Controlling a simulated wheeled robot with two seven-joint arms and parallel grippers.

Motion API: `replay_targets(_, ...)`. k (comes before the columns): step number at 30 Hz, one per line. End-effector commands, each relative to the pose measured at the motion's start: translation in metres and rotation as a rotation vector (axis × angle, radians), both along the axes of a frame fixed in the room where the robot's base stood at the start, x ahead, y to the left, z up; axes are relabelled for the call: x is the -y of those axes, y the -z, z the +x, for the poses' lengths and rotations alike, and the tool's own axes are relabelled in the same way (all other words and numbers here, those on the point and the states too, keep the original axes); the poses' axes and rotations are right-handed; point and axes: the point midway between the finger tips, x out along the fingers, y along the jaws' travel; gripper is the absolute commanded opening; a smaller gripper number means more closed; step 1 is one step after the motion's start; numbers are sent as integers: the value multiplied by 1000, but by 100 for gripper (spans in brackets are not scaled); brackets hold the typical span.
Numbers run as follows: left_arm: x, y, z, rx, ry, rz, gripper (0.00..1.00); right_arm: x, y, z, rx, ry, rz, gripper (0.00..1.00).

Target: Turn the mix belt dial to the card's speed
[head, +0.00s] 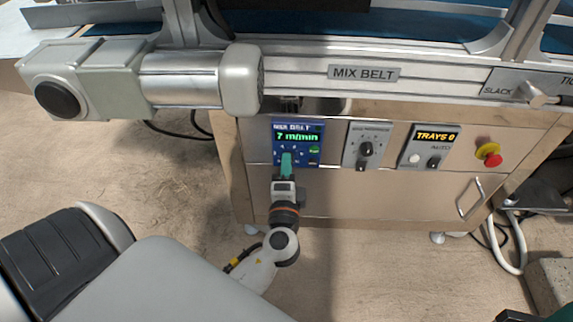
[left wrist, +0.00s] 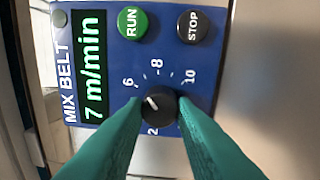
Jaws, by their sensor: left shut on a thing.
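The blue mix belt panel (head: 312,155) is on the cabinet front, and its display (head: 298,136) reads 7 m/min. It fills the middle of the left wrist view (left wrist: 110,60), turned sideways. The black dial (left wrist: 158,104) has a white pointer mark that lies between the 6 and the 8 on its scale. My left gripper (head: 287,160) has its teal fingers on either side of the dial, shut on it; the fingers also show in the left wrist view (left wrist: 158,118). The fingers hide part of the scale. No speed card can be made out.
A green RUN button (left wrist: 132,23) and a black STOP button (left wrist: 193,27) sit close by the dial. To the right are a grey knob panel (head: 367,145), a TRAYS 0 panel (head: 430,147) and a red emergency button (head: 493,160). The conveyor rail (head: 300,75) overhangs the panels.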

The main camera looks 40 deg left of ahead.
Motion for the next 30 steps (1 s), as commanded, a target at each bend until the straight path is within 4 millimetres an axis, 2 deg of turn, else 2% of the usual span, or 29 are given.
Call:
replay_targets(17, 1, 0, 1, -16, 5, 26, 2, 0, -2, 0, 0, 0, 0, 36)
replay_targets(18, 1, 0, 1, -16, 5, 26, 31, 0, -2, 0, 0, 0, 0, 36)
replay_targets(21, 1, 0, 0, -15, 4, 25, 47, 0, -2, 0, 0, 0, 0, 36)
replay_targets(30, 1, 0, -1, -16, 2, 26, 47, 0, -3, 0, 4, 0, 0, 36)
